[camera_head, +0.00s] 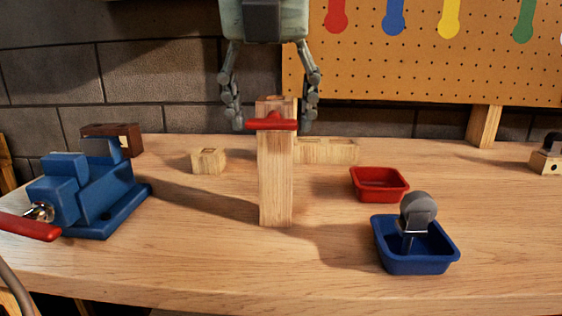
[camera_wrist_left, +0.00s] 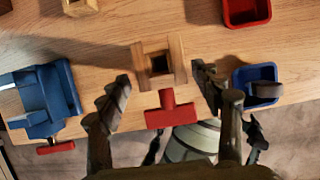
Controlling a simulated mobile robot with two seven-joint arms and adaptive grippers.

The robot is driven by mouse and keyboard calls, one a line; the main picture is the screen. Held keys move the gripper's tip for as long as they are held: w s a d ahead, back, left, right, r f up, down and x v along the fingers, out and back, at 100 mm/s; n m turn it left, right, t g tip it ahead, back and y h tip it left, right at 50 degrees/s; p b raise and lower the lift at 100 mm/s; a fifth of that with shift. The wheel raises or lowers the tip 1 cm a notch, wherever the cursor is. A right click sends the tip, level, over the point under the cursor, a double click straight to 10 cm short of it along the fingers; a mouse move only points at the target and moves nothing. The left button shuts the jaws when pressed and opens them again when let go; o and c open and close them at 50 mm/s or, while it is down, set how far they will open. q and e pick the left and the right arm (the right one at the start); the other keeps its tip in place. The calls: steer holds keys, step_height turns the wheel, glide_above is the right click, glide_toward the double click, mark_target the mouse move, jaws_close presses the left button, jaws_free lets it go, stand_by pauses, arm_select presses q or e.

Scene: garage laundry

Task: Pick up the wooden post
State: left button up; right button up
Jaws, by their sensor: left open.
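The wooden post (camera_head: 275,190) stands upright on the workbench, with a red T-shaped peg (camera_head: 271,123) sticking out near its top. My left gripper (camera_head: 272,126) hangs over the post's top, pointing down. Its open fingers show one to each side of the post, with gaps between. In the left wrist view the post (camera_wrist_left: 178,62) shows from above with a square hole in its top, between the two fingertips (camera_wrist_left: 160,76). The red peg (camera_wrist_left: 168,110) points toward the picture's bottom there. My right gripper is not in view.
A blue vise (camera_head: 85,195) with a red handle stands at left. Wooden blocks (camera_head: 208,161) and (camera_head: 340,151) lie behind the post. A red tray (camera_head: 379,196) and a blue tray (camera_head: 415,262) holding a grey-headed tool stand at right. A pegboard (camera_head: 420,60) rises behind.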

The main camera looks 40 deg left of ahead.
mark_target(276, 152)
arm_select(q)
steer(key=x, duration=0.8)
steer(key=shift+w+r+p, duration=0.15)
steer(key=shift+w+p, duration=0.15)
steer(key=shift+p, duration=0.1)
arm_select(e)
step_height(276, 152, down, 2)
arm_select(q)
steer(key=shift+c, duration=0.4)
steer(key=c, duration=1.4)
